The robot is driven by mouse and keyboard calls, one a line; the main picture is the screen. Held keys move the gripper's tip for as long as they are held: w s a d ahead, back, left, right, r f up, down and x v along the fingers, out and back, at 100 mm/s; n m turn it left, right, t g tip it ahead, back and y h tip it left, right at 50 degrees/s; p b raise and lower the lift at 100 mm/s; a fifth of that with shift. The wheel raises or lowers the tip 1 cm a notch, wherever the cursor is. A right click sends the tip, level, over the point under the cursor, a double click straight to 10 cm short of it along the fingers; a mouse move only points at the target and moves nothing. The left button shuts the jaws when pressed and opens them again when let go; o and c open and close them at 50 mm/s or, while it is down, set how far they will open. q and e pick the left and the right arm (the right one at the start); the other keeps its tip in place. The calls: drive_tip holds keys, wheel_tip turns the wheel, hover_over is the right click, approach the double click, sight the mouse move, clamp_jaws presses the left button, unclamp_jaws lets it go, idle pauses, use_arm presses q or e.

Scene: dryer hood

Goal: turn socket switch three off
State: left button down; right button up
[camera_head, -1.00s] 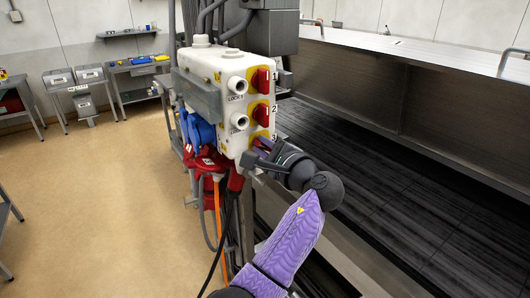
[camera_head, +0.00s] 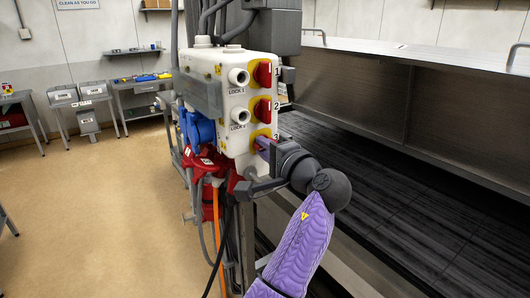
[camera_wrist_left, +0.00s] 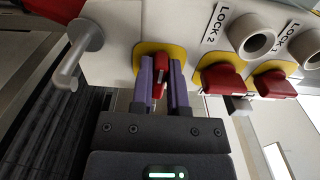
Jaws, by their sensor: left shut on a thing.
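The white switch box (camera_head: 222,122) carries three red rotary switches in a column on its right face. Switch one (camera_head: 263,73) is at the top and switch two (camera_head: 262,109) below it; both knobs stand upright. Switch three (camera_head: 261,133) is lowest, with its yellow plate partly hidden behind my left gripper (camera_head: 262,146). In the left wrist view, the two purple fingers (camera_wrist_left: 160,76) lie on either side of the red knob of switch three (camera_wrist_left: 158,90) and are shut on it. Switch two (camera_wrist_left: 222,79) and switch one (camera_wrist_left: 273,84) show beside it. My right gripper is not in view.
Blue sockets (camera_head: 199,131) and a red plug (camera_head: 210,164) with hanging cables crowd the box's left and underside. The large metal hood machine (camera_head: 400,100) stands to the right. Open floor (camera_head: 100,220) lies to the left.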

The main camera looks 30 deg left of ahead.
use_arm(q)
drive_tip(key=shift+f, duration=0.1)
idle(0.4)
drive_tip(key=c, duration=0.6)
unclamp_jaws()
drive_tip(key=b+v, duration=0.2)
drive_tip(key=v, duration=0.8)
drive_tip(key=shift+a+f, duration=0.1)
